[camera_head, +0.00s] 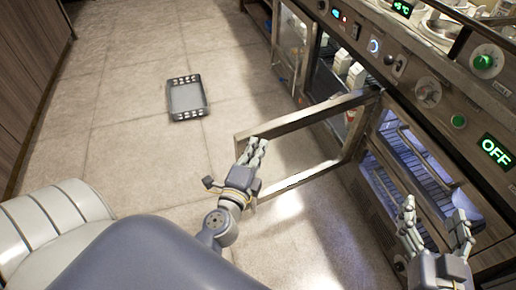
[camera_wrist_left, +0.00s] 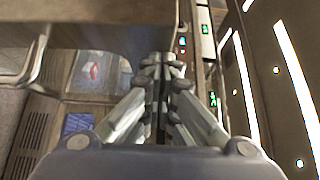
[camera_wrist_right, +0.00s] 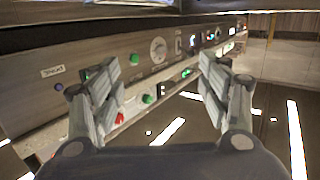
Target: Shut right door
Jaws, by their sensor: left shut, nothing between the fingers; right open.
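The right door (camera_head: 295,121), a metal frame around a clear pane, stands wide open from the under-counter unit in the head view. My left gripper (camera_head: 258,146) is shut and empty at the door's free end; I cannot tell whether it touches the frame. Its closed fingers show in the left wrist view (camera_wrist_left: 160,68). My right gripper (camera_head: 435,212) is open and empty, in front of the blue-lit compartment (camera_head: 415,165) with racks. Its spread fingers also show in the right wrist view (camera_wrist_right: 168,72), with the control panel beyond.
Another glass door (camera_head: 291,45) stands open farther back, near a compartment with white cartons (camera_head: 355,75). A dark tray (camera_head: 187,97) lies on the floor. The counter's control panel (camera_head: 428,92) with knobs runs along the right. The tiled floor at left is mostly clear.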

